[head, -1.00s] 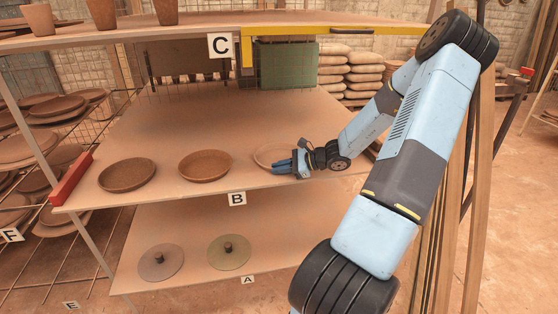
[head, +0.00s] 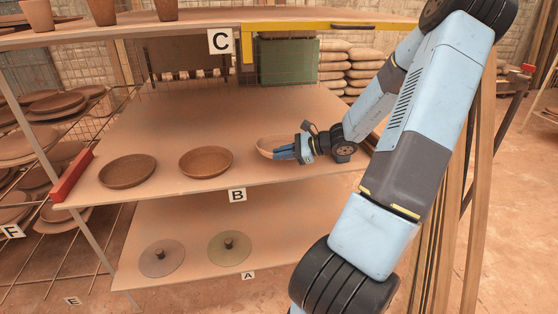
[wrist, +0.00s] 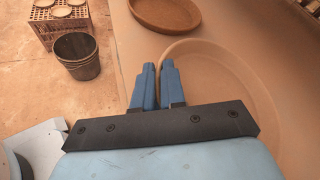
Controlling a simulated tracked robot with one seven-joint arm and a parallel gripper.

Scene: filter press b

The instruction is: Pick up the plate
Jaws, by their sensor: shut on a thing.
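The light clay plate (head: 266,142) is at the right end of shelf B (head: 245,120), held a little above it and slightly tilted in the head view. My gripper (head: 277,152) is shut on the plate's near rim. In the wrist view my blue fingers (wrist: 157,68) are close together at the edge of the plate (wrist: 222,75); part of the plate is hidden behind the gripper. Two browner plates, the middle one (head: 206,161) and the left one (head: 127,171), lie on the same shelf.
Shelf C (head: 180,32) with clay pots spans above. Shelf A (head: 200,220) below holds two round discs with knobs. A red block (head: 73,175) sits at the left edge of shelf B. The rear of shelf B is clear. A bucket (wrist: 76,56) stands on the floor.

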